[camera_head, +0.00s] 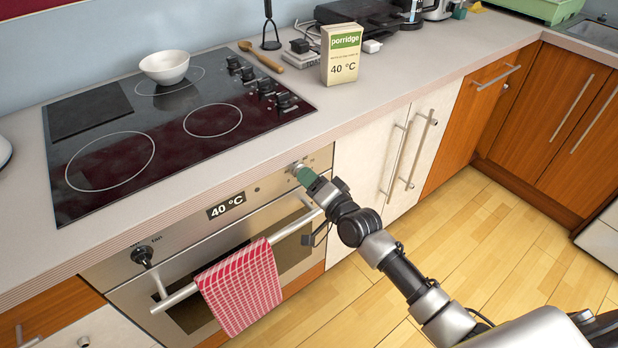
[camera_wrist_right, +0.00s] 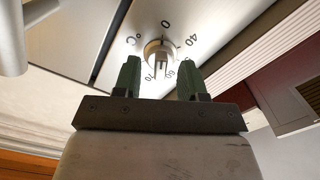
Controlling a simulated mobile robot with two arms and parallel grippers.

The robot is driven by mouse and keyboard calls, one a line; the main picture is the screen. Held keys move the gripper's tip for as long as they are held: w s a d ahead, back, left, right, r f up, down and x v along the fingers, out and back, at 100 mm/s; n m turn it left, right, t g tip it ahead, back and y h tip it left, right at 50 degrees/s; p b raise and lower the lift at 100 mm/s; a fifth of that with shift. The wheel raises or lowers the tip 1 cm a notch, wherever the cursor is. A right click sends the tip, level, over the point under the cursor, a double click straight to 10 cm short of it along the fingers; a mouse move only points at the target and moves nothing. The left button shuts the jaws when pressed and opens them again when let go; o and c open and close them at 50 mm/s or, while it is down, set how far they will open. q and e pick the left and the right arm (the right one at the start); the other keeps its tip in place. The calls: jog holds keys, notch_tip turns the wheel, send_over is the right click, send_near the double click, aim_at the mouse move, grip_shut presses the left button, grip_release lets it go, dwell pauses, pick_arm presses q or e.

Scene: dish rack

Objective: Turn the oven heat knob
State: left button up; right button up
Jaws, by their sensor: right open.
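The oven heat knob (camera_wrist_right: 158,58) is a round metal knob with a raised grip on the oven's steel front panel. Printed numbers and a °C mark ring it in the right wrist view. My right gripper (camera_wrist_right: 160,78) is open, with one green finger on each side of the knob; I cannot tell if they touch it. In the head view my right gripper (camera_head: 305,176) is at the right end of the panel and partly covers the knob (camera_head: 296,167). The oven display (camera_head: 226,205) reads 40 °C. My left gripper is not in view.
A second knob (camera_head: 143,256) is at the panel's left end. A red checked towel (camera_head: 240,290) hangs on the oven handle (camera_head: 284,232), just below the panel. A porridge box (camera_head: 341,55) marked 40 °C and a white bowl (camera_head: 164,67) stand above.

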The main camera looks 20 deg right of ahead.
jog(key=shift+s+d, duration=0.2)
jog(key=shift+s, duration=0.4)
jog(key=shift+s+p, duration=0.1)
jog(key=shift+p, duration=0.2)
jog(key=p+v, duration=0.2)
jog(key=v, duration=0.3)
jog(key=shift+s+d, duration=0.2)
jog(key=shift+s, duration=0.15)
